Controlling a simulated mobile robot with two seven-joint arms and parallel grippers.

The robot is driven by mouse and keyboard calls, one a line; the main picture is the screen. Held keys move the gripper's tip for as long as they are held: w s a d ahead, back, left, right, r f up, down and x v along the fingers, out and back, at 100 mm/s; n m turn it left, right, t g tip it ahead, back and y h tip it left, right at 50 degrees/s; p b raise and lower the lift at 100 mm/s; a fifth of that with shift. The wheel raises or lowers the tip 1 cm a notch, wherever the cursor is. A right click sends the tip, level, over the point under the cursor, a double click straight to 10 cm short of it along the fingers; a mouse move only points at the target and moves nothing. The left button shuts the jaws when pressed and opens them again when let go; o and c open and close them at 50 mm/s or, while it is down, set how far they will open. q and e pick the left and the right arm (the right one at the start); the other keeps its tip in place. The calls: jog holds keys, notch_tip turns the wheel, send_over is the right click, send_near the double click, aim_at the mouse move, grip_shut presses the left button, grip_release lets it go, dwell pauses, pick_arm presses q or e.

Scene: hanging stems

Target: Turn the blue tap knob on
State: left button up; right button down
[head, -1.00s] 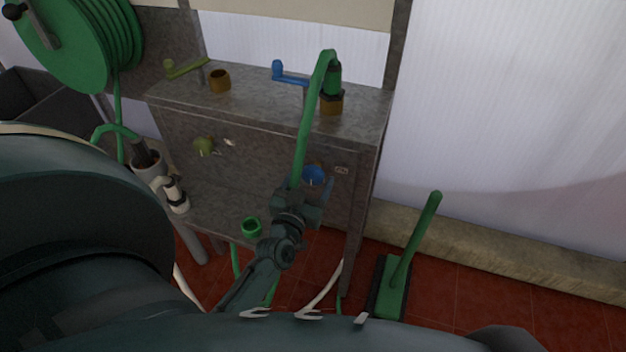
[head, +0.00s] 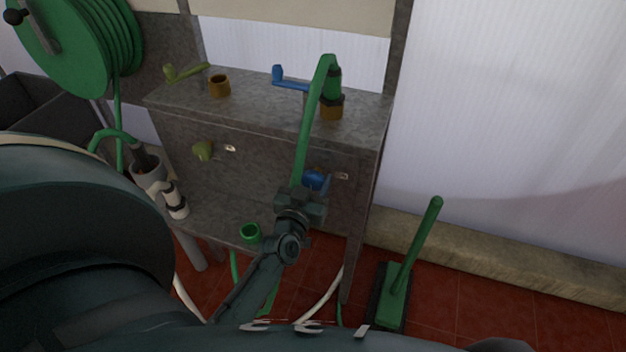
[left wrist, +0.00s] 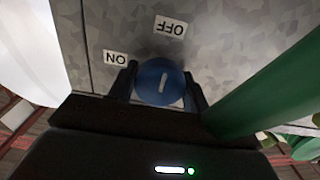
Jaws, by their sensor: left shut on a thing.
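The blue tap knob (head: 315,179) is on the front of the grey stand, partly hidden by my gripper. In the left wrist view the round knob (left wrist: 160,82) sits between the two fingers, which touch its sides. Its white mark points roughly up towards the OFF label (left wrist: 170,26). The ON label (left wrist: 115,58) is to the left of the knob. My left gripper (head: 308,186) is shut on the knob. It also shows in the left wrist view (left wrist: 160,92). My right gripper is not in view.
A green hose (head: 305,130) hangs down close beside my left gripper from the brass fitting on the stand top (head: 265,107). A green-handled tool (head: 420,240) stands on the floor at right.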

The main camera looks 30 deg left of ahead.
pick_arm(q)
jog(key=shift+c, duration=0.5)
jog(key=shift+n, duration=0.3)
jog(key=n+p, duration=0.1)
jog(key=n, duration=0.1)
jog(key=shift+n, duration=0.4)
jog(key=n, duration=0.9)
jog(key=shift+n, duration=2.4)
jog(key=shift+b, duration=0.3)
